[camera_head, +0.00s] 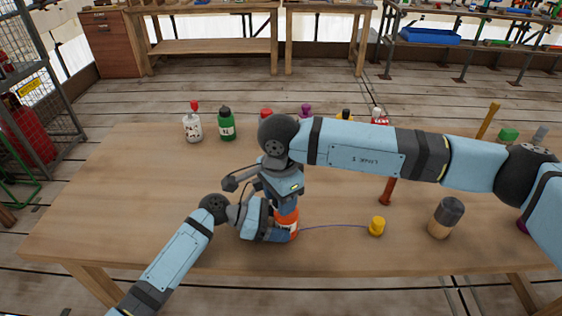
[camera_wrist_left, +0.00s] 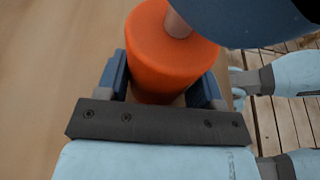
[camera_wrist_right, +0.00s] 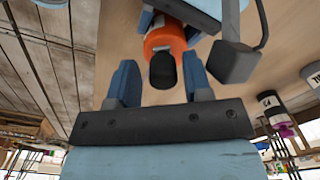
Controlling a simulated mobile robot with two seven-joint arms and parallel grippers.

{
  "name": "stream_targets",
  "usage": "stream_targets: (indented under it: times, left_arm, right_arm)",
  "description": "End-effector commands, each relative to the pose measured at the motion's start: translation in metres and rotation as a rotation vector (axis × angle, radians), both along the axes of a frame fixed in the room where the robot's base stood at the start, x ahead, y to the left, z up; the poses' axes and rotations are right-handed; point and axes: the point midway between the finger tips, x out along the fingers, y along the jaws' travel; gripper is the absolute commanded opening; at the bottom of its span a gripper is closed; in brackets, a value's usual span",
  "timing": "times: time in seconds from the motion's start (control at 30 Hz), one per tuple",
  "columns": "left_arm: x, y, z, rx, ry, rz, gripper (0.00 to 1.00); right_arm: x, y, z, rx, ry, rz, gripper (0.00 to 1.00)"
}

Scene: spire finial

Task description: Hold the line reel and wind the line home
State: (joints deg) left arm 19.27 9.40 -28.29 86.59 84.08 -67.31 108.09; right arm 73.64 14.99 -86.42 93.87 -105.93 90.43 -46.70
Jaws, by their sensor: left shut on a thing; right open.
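The orange line reel (camera_head: 287,218) stands near the table's front edge. My left gripper (camera_head: 282,233) is shut around its body from the left. In the left wrist view the reel (camera_wrist_left: 160,60) sits between the two fingers (camera_wrist_left: 158,88), with a pinkish post on its top. My right gripper (camera_head: 284,198) is above the reel, pointing down. In the right wrist view its fingers (camera_wrist_right: 160,85) are apart, with a dark knob (camera_wrist_right: 162,72) showing between them in front of the reel (camera_wrist_right: 160,40). A thin purple line (camera_head: 335,226) runs right from the reel to a yellow weight (camera_head: 377,226).
A dark-topped wooden cylinder (camera_head: 446,218) stands right of the yellow weight. A white bottle (camera_head: 192,125), a green bottle (camera_head: 226,124) and several others stand along the table's back. My right arm spans the table's right half. The left part of the table (camera_head: 120,190) is clear.

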Motion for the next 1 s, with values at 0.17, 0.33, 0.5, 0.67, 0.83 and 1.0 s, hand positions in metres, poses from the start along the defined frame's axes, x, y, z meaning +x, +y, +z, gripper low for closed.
stream_targets:
  times: [0.17, 0.33, 0.5, 0.67, 0.83, 1.0]
  left_arm:
    - [-0.001, -0.001, 0.000, -0.001, 0.001, -0.002, 0.48]
    - [0.000, 0.000, 0.000, 0.000, 0.001, 0.001, 0.48]
    - [0.001, 0.000, 0.000, 0.000, 0.001, 0.003, 0.48]
    - [0.001, 0.001, 0.000, 0.000, 0.001, 0.003, 0.48]
    - [0.001, 0.001, 0.000, 0.000, 0.002, 0.004, 0.48]
    - [0.001, 0.001, 0.000, 0.000, 0.002, 0.004, 0.48]
  right_arm:
    - [-0.004, -0.003, 0.001, 0.003, 0.001, 0.249, 0.51]
    - [-0.004, -0.004, 0.031, 0.003, -0.003, 0.300, 0.51]
    - [-0.004, -0.004, 0.065, 0.002, -0.001, 0.300, 0.51]
    - [-0.004, -0.004, 0.092, 0.001, 0.000, 0.299, 0.51]
    - [-0.005, -0.004, 0.112, 0.002, 0.000, 0.298, 0.51]
    - [-0.005, -0.004, 0.120, 0.001, 0.003, 0.298, 0.51]
